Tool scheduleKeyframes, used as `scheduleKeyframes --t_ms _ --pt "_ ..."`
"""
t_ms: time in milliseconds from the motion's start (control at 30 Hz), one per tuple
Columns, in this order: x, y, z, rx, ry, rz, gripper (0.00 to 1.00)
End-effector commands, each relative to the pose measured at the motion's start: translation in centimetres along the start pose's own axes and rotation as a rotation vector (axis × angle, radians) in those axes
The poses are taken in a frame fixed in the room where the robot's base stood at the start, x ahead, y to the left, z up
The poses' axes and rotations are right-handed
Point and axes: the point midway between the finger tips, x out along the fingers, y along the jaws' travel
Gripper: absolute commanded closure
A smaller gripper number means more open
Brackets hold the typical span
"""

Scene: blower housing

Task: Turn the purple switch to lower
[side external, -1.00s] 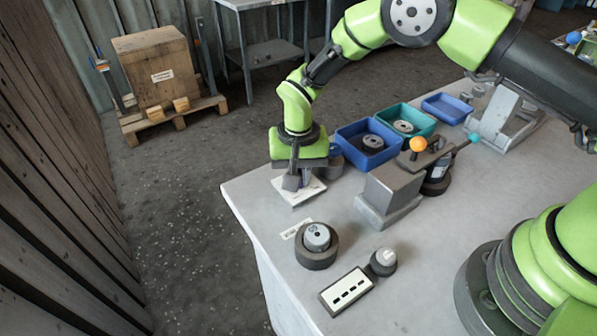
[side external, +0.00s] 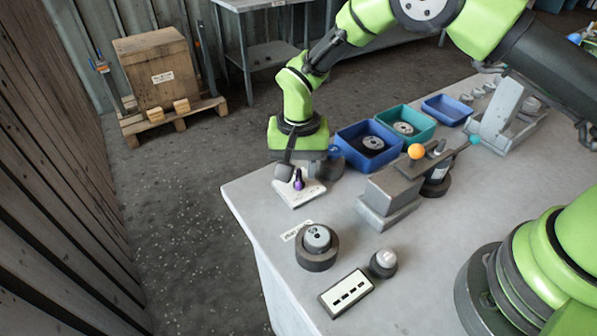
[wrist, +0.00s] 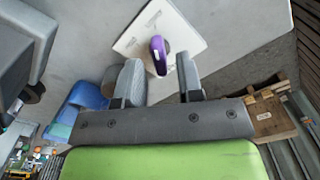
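The purple switch (side external: 298,182) stands on a white square plate (side external: 299,196) near the far left corner of the grey table. In the wrist view, the purple switch (wrist: 158,56) is an upright rounded lever on the white plate (wrist: 133,40). My gripper (wrist: 159,72) is open, with one grey finger on each side of the switch and a gap to both. In the side view my gripper (side external: 291,174) is just above and behind the plate. Whether a finger touches the switch cannot be told from the side.
Blue (side external: 341,143) and teal (side external: 390,126) bins stand right of my gripper. A grey fixture with a lever and orange ball (side external: 416,151) is to the right. A round knob (side external: 317,238) and a slotted panel (side external: 347,293) sit nearer. The table's left edge is close to the plate.

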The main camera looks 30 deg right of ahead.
Motion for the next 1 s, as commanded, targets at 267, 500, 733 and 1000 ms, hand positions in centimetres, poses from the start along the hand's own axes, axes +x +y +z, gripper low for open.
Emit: scheduleKeyframes --t_ms 267,500,733,1000 --pt "-2.4 0.0 0.0 0.001 0.000 -0.001 0.66" --pt "-3.8 0.0 0.0 0.000 0.000 0.000 0.66" --pt "-3.8 0.0 0.0 0.000 0.000 0.000 0.66" --pt "-7.6 0.7 -0.4 -0.010 0.021 -0.046 0.66"
